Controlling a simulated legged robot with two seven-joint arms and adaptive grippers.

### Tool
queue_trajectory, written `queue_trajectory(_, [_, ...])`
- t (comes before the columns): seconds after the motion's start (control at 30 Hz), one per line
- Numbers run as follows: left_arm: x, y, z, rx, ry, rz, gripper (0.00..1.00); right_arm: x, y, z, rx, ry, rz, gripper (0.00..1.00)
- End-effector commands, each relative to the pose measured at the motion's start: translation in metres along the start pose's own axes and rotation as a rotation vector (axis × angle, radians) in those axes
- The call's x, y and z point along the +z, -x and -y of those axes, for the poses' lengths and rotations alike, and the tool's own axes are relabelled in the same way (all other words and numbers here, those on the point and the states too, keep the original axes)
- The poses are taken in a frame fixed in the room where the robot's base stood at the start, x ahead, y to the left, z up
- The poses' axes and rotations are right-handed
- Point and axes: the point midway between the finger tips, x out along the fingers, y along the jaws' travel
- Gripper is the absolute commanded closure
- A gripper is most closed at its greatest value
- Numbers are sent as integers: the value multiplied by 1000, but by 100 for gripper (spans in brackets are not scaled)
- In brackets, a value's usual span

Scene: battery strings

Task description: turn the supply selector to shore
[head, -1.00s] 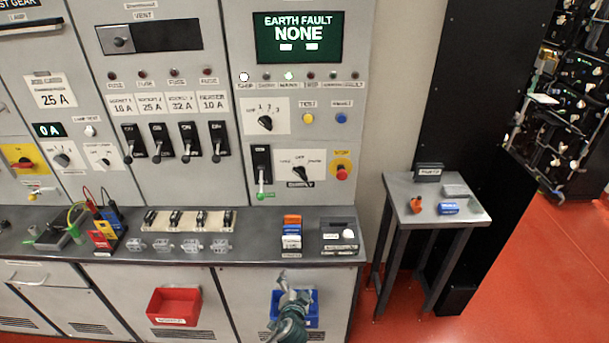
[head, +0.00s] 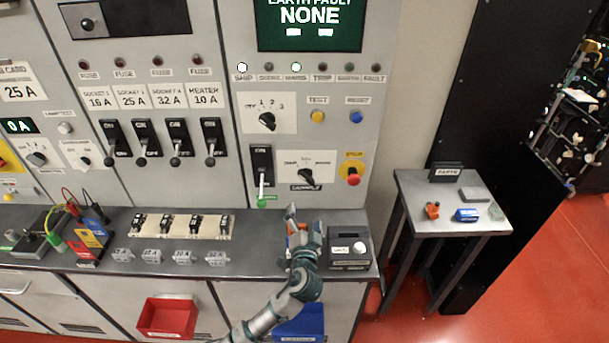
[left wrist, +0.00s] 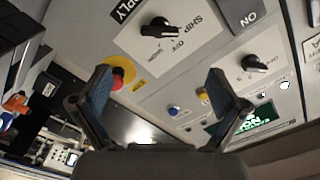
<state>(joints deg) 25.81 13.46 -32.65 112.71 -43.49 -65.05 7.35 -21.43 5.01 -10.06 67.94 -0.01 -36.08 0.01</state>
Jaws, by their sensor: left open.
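The supply selector (head: 307,176) is a black rotary knob on a white plate, low on the right-hand panel. In the left wrist view the supply selector (left wrist: 158,27) is at the top, beside the words SHIP and OFF; I cannot tell for sure where it points. My left gripper (head: 303,222) is below the selector in the head view, in front of the bench's rear part. In the left wrist view my left gripper (left wrist: 160,90) has its fingers wide apart with nothing between them, and the knob is beyond them, untouched. My right gripper is in neither view.
A green-tipped lever (head: 262,185) is left of the selector, and a red stop button on yellow (head: 352,175) is right of it. Another black knob (head: 267,121) is above. A dark box (head: 348,247) stands on the bench right of my gripper.

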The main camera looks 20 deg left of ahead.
Motion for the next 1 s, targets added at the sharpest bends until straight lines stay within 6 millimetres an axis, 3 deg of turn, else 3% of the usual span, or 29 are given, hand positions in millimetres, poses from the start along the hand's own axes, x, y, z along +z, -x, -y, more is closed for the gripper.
queue_trajectory(0.3, [0,-74,0,-2,-4,2,2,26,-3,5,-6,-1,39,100])
queue_trajectory(0.6, [2,-138,2,-1,0,2,2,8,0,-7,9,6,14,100])
queue_trajectory(0.8, [1,-158,0,1,0,1,2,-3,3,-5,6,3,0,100])
queue_trajectory(1.0, [0,-162,0,1,1,0,2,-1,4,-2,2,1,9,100])
